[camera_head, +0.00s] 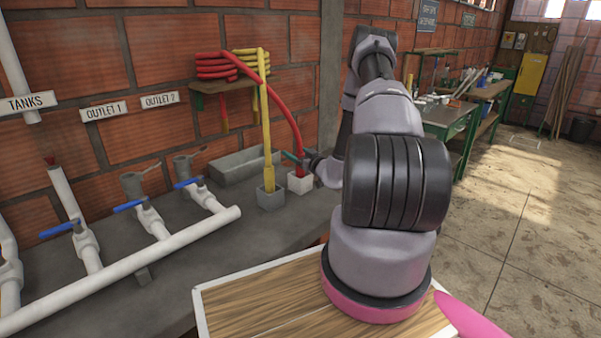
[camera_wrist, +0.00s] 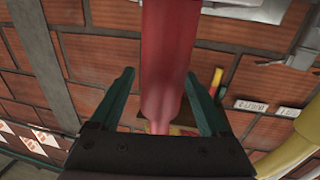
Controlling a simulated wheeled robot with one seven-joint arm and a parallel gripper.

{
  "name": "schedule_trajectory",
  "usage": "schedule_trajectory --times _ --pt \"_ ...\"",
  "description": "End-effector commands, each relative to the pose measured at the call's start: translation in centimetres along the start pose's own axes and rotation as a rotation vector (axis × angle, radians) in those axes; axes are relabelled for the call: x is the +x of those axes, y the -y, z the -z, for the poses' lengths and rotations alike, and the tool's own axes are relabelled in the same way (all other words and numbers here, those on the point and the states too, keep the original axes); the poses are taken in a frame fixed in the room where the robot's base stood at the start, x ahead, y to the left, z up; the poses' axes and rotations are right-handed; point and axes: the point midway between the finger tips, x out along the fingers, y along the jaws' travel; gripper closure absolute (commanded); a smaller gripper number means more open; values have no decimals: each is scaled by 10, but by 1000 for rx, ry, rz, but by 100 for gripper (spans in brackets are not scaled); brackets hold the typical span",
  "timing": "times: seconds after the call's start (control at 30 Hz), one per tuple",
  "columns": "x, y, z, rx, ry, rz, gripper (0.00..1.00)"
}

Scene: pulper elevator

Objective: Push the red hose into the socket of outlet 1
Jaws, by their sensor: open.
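The red hose (camera_head: 283,115) hangs from its coil on a wall shelf down to a pale block (camera_head: 300,182) on the grey ledge. My gripper (camera_head: 298,160) is at the hose's lower end, just above that block. In the wrist view, my gripper (camera_wrist: 160,76) is open, with one green finger on each side of the red hose (camera_wrist: 168,50); no clear grip on it shows. The outlet 1 sign (camera_head: 103,112) is on the brick wall at the left. Below the signs, a grey socket (camera_head: 132,184) tops a valved pipe; which outlet it belongs to is not certain.
The yellow hose (camera_head: 265,120) stands in a grey block (camera_head: 270,198) just left of the red one. A grey trough (camera_head: 235,170) lies behind. Blue-handled valves (camera_head: 130,206) and a long white pipe (camera_head: 130,272) line the ledge. The floor at right is clear.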

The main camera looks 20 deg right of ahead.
Motion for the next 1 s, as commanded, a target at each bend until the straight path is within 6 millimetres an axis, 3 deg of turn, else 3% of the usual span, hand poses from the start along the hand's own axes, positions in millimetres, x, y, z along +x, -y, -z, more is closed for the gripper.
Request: schedule_trajectory --times 0.07,0.27,0.3,1.0 --pt "0 0 0 0 0 0 20" --pt "0 0 0 0 0 0 97" --pt "0 0 0 0 0 0 100" --pt "-1 0 0 0 0 0 100"
